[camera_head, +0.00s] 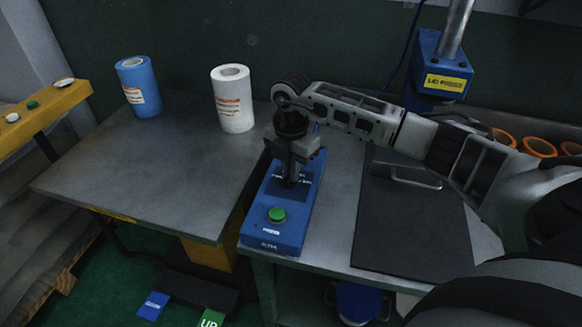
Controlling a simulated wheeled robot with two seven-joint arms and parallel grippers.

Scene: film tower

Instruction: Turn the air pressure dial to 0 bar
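A blue control box (262,232) lies on the right-hand bench, with a green button (277,214) near its front end and a dark label panel farther back. My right gripper (291,178) points down over the back part of this box, its fingertips at or just above the dark panel. The fingers look close together, but I cannot tell whether they are shut or touch anything. No air pressure dial shows clearly; the gripper covers part of the box top. My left gripper is not in view.
A blue roll (139,88) and a white roll (232,100) stand on the left metal table (120,180). A blue-headed post (440,65) rises behind my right arm. A black plate with a handle (405,235) lies right of the box. Orange rings (538,147) sit far right.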

